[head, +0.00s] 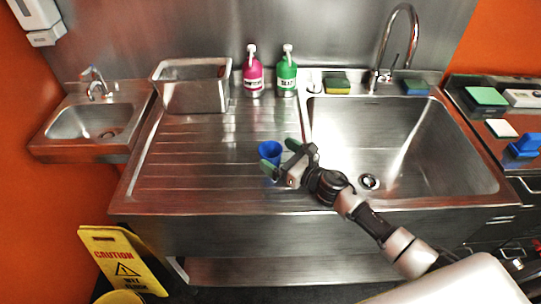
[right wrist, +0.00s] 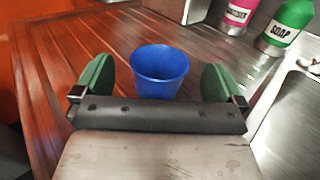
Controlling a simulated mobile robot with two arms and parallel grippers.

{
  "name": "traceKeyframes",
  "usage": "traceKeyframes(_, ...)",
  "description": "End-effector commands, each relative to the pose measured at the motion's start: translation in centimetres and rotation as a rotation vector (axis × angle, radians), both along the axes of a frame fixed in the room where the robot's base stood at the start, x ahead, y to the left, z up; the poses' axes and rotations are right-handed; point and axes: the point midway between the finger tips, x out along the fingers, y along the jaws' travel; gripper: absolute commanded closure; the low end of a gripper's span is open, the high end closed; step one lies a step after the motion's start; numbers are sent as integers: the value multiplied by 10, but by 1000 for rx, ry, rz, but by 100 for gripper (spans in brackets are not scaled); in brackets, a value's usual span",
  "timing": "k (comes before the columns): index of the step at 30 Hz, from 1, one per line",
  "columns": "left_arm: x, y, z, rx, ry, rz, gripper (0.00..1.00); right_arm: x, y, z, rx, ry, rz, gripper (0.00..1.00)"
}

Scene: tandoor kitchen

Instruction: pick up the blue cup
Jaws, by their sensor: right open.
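The blue cup (head: 269,150) stands upright on the ridged metal drainboard, left of the large sink basin. My right gripper (head: 281,154) is at the cup, with its green fingertips apart. In the right wrist view the blue cup (right wrist: 160,70) shows between the two green fingers of the right gripper (right wrist: 159,78), with a visible gap on each side. The lower part of the cup is hidden behind the gripper's dark crossbar. My left gripper is not in view.
A metal bin (head: 192,88), a pink bottle (head: 253,76) and a green soap bottle (head: 287,77) stand behind the cup. The large sink basin (head: 420,150) lies to the right. A yellow caution sign (head: 122,262) stands on the floor. The drainboard's left side is clear.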

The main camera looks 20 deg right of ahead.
Motion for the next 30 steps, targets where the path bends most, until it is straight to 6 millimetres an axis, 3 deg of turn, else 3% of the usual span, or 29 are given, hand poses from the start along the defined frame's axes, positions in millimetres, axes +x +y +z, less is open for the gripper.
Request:
traceKeyframes(6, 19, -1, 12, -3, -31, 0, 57, 25, 15, 1, 1, 0, -1, 0)
traceKeyframes(15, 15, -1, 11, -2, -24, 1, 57, 28, 18, -1, 1, 1, 0, 0)
traceKeyframes(25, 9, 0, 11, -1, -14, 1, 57, 28, 17, -1, 1, 1, 0, 51)
traceKeyframes(30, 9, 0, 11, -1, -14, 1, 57, 28, 17, -1, 1, 0, 0, 53)
